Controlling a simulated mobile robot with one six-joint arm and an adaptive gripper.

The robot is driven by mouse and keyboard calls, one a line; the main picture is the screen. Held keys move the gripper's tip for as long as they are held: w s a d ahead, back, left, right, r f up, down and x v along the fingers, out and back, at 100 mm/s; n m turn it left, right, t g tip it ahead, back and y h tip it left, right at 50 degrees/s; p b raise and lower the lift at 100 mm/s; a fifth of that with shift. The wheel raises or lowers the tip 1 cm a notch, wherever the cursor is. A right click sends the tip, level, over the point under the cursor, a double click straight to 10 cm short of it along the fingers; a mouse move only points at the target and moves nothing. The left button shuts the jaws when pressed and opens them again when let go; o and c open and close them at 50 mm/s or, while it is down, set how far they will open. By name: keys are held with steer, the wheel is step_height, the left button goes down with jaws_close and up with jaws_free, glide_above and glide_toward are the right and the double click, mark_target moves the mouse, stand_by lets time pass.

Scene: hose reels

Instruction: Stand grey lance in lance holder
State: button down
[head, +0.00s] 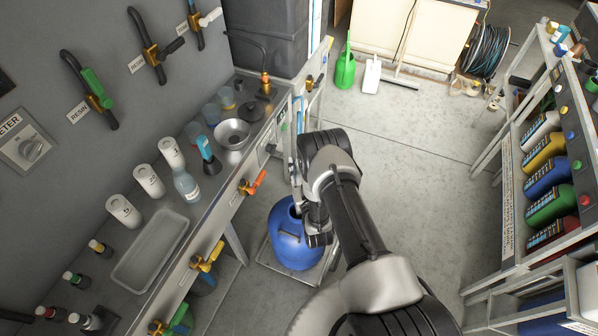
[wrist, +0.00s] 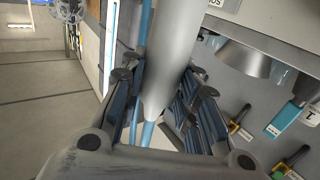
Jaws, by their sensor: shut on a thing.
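In the wrist view, my gripper (wrist: 164,84) is shut on the grey lance (wrist: 172,45), a smooth light-grey cylinder that narrows to a rounded end between the fingers. Its far end runs out of the top of the picture. In the head view, my gripper (head: 304,210) is beside the end of the steel bench, above the blue drum, and is largely hidden by my arm. I cannot make out the lance clearly there. I cannot tell the lance holder for certain in either view.
The steel bench (head: 165,290) carries a funnel (head: 233,133), bottles and a tray. The blue drum (head: 291,238) stands beneath my wrist. A bottle rack (head: 497,225) is at the right. Open floor (head: 415,135) lies between.

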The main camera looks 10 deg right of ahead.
step_height(320, 180, up, 25)
steer(key=p, duration=1.7)
steer(key=shift+r, duration=0.2)
steer(key=shift+w, duration=0.1)
